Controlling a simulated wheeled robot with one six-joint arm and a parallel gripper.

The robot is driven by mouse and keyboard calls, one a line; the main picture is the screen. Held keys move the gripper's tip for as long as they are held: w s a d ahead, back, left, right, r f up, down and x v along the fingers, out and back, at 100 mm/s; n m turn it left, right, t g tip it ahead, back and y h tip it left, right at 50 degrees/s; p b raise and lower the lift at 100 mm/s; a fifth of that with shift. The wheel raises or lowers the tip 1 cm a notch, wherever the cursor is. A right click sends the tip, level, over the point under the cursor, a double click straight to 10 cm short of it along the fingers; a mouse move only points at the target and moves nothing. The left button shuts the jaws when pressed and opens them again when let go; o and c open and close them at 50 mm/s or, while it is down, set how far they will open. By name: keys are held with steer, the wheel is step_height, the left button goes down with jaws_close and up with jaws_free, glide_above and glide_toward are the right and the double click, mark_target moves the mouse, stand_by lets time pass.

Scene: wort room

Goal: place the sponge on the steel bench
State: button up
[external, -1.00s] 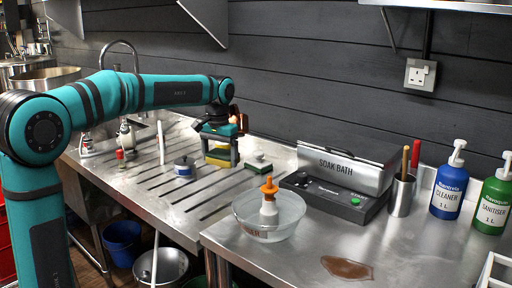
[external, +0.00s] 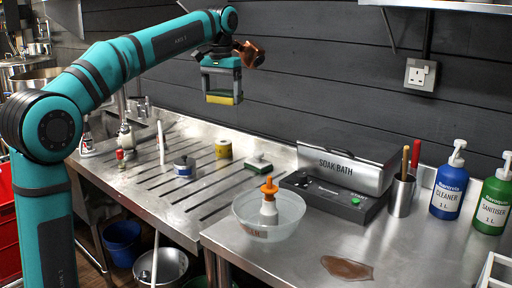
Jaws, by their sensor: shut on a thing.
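The sponge (external: 223,99) shows as a yellow strip low between the jaws of my gripper (external: 222,88). My gripper is shut on it and holds it in the air, well above the ribbed drainboard and in front of the dark wall. The jaws hide much of the sponge. The steel bench (external: 420,262) spreads across the right of the view, with a brown puddle (external: 347,268) near its front.
On the drainboard stand a yellow tub (external: 223,149), a green-and-white block (external: 258,162) and a blue-banded pot (external: 184,166). The bench holds a clear bowl (external: 250,226), the soak bath (external: 345,170), a steel cup (external: 400,197) and two pump bottles (external: 449,192). Its front middle has bare room.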

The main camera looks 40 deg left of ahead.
steer(key=w+d+r, duration=0.1)
steer(key=w+d, duration=0.3)
steer(key=d, duration=0.4)
steer(key=w+d, duration=0.3)
steer(key=d, duration=0.6)
steer(key=m, duration=0.3)
glide_above(441, 262)
steer(key=f, duration=0.2)
step_height(441, 262, down, 22)
steer(key=shift+a+f, duration=0.1)
steer(key=shift+f, duration=0.15)
steer(key=o, duration=0.8)
steer(key=shift+f, duration=0.1)
